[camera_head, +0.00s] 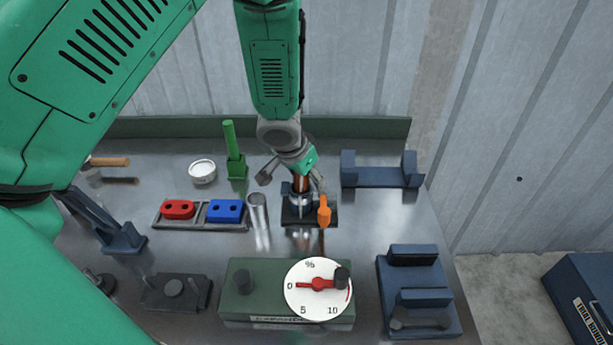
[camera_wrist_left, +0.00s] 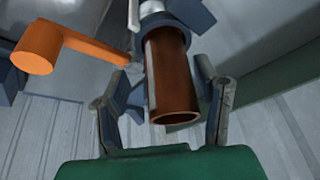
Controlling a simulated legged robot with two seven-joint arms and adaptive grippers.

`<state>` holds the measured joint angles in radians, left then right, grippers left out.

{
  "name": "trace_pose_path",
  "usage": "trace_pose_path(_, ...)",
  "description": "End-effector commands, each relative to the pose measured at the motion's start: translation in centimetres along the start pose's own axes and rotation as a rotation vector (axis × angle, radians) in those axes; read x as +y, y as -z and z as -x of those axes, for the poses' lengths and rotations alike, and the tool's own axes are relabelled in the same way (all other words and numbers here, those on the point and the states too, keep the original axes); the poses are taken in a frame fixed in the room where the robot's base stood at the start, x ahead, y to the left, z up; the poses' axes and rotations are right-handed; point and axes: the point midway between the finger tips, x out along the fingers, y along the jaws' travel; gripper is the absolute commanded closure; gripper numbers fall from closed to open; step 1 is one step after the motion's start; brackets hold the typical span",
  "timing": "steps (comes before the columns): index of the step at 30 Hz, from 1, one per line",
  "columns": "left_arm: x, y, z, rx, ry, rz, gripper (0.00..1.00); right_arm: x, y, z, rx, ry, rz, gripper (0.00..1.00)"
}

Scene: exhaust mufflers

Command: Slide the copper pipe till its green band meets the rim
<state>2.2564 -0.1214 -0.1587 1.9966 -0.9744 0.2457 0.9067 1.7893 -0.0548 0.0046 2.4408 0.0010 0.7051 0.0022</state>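The copper pipe (camera_head: 300,184) stands upright in a dark blue clamp stand (camera_head: 290,216) at the middle of the bench. In the left wrist view the pipe (camera_wrist_left: 171,85) shows its open end, and a dark collar (camera_wrist_left: 180,42) surrounds its other end. A pale stripe runs along the pipe. No green band can be made out. My left gripper (camera_head: 298,172) is above the stand, its fingers (camera_wrist_left: 162,75) open on both sides of the pipe with gaps visible. The orange lever (camera_head: 324,211) is beside the stand; it also shows in the wrist view (camera_wrist_left: 40,50). My right gripper is out of view.
A silver tube (camera_head: 258,208) stands just left of the stand. A tray with red (camera_head: 178,209) and blue (camera_head: 225,211) blocks is farther left. The green box with a dial (camera_head: 318,288) is in front. A blue cradle (camera_head: 383,174) is at back right, with clear bench before it.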

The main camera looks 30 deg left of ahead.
Motion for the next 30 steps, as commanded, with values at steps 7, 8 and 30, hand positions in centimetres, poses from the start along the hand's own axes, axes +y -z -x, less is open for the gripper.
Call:
trace_pose_path(7, -0.3, 0.0, 1.4, 0.001, 0.0, 0.005, 0.44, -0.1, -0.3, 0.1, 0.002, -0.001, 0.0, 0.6)
trace_pose_path(8, -0.3, 0.0, 1.9, 0.001, 0.001, 0.007, 0.44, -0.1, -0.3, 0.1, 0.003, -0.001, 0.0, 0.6)
trace_pose_path(30, 0.3, 0.2, 11.8, -0.002, 0.0, -0.001, 0.44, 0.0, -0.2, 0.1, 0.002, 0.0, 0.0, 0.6)
